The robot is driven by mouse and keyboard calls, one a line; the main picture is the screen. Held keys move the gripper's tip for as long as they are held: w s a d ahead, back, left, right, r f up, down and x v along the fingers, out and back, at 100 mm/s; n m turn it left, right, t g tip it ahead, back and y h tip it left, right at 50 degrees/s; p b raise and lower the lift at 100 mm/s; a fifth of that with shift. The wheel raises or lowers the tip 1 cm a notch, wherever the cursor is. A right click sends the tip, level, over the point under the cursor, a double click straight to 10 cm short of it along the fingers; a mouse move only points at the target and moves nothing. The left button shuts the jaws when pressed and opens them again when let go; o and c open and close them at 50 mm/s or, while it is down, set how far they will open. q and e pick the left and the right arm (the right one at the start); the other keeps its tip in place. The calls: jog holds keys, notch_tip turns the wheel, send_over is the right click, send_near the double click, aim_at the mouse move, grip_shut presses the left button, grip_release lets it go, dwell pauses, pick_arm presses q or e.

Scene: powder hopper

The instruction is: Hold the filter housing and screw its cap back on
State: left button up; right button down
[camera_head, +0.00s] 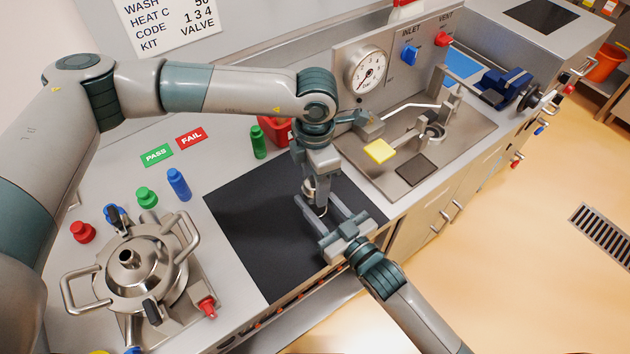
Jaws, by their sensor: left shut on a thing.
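My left gripper (315,196) reaches down from above over the black mat (252,232). It is shut on a small steel filter part (320,211). The gripper hides much of this part, so I cannot tell housing from cap. My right gripper (320,206) comes in from the lower right, low over the mat. Its two long fingers are spread, one on each side of the steel part. I cannot tell whether they touch it.
A steel vessel with handles (130,262) stands at the lower left. The mat's left part is clear.

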pick_arm(q)
jog(key=m, duration=0.4)
jog(key=shift+m, duration=0.3)
jog(key=m, duration=0.3)
jog(key=shift+m, duration=0.4)
jog(key=o, duration=1.3)
jog(key=shift+c, duration=0.2)
notch_tip(320, 180, up, 12)
pick_arm(e)
jog(key=c, duration=1)
grip_release()
